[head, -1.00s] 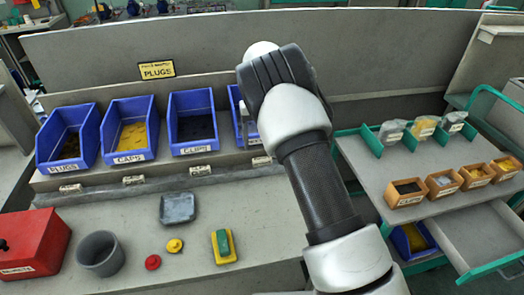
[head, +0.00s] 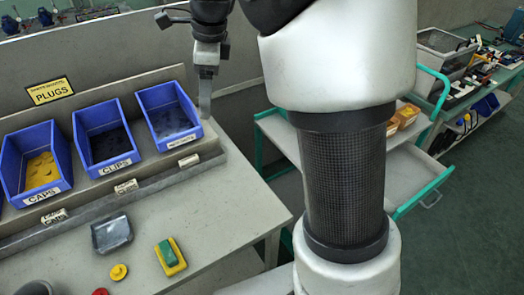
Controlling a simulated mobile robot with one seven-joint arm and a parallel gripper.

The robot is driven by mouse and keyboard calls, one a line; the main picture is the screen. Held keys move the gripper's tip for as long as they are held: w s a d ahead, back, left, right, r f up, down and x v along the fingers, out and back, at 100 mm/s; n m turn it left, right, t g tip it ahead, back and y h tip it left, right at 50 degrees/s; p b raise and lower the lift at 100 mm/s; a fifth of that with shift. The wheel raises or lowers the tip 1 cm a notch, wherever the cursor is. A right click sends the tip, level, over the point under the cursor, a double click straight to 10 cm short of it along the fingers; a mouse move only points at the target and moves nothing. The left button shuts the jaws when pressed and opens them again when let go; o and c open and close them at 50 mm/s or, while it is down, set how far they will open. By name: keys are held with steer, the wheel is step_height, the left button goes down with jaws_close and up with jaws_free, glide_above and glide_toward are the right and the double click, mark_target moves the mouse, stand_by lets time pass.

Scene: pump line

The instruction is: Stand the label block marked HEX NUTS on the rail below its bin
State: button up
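The rightmost blue bin (head: 168,112) holds small grey pieces; its front label is too small to read surely. A small white label block (head: 189,160) stands on the grey rail (head: 155,190) below that bin; its marking is unreadable. Other label blocks stand on the rail below the CLIPS bin (head: 103,137) and below the CAPS bin (head: 37,165). My gripper (head: 205,112) points down at the right end of the bin shelf, beside the rightmost bin and apart from the block. Its fingers are seen edge-on, so their opening is hidden. No held block shows.
A grey tray (head: 112,234), a green-and-yellow block (head: 170,257) and a yellow knob (head: 118,272) are on the bench. A PLUGS sign (head: 50,91) is on the back panel. A cart (head: 410,178) stands at the right, partly hidden by my arm.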

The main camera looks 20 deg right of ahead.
steer(key=s+d+n+t, duration=0.1)
steer(key=s+d+n, duration=0.1)
steer(key=s+n, duration=0.8)
steer(key=s+d+r+n+t+h, duration=0.1)
steer(key=s+d+n+t, duration=0.1)
steer(key=s+n, duration=0.8)
steer(key=s, duration=0.5)
steer(key=shift+s+d+r+n+h, duration=0.2)
steer(key=shift+d+n+h, duration=0.1)
steer(key=shift+d+n, duration=0.1)
